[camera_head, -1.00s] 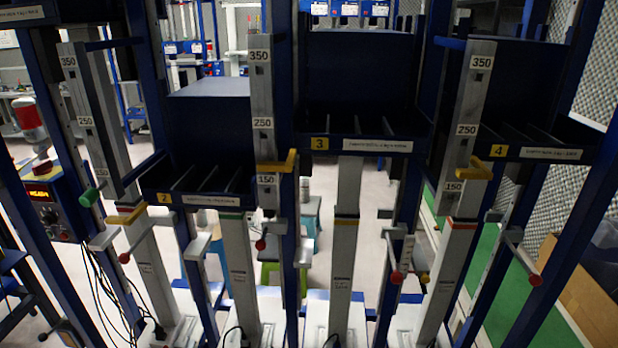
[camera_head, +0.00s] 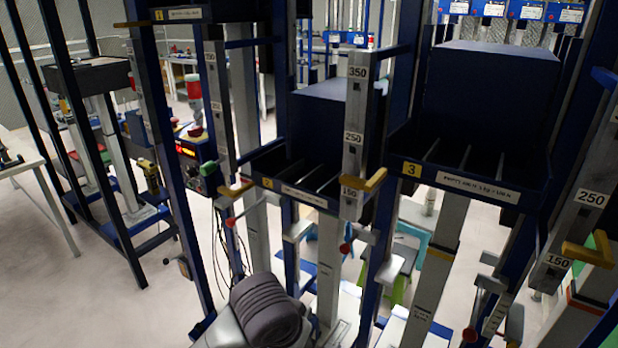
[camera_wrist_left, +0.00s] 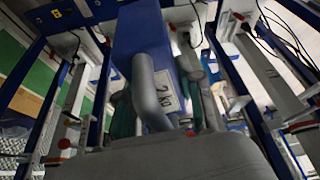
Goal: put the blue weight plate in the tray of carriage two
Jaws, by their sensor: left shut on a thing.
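The blue weight plate (camera_wrist_left: 143,45) fills the upper middle of the left wrist view, with a white label reading about "2 kg" and a grey bar in front. My left gripper (camera_wrist_left: 160,108) is shut on it, with fingers on both sides. In the head view my left arm shows at the bottom, but its gripper and the plate do not. Carriage two (camera_head: 267,183), marked with a yellow 2, stands above and right of that arm. Its dark blue divided tray (camera_head: 318,201) has a tall blue back box. No plate shows in its visible slots. My right gripper is not in view.
Carriage three (camera_head: 411,169) stands to the right of carriage two, with its own divided tray. Blue posts and a grey scale column (camera_head: 354,125) with yellow pointer stand close around the trays. A control box with red display (camera_head: 190,152) is at left. Open floor lies at left.

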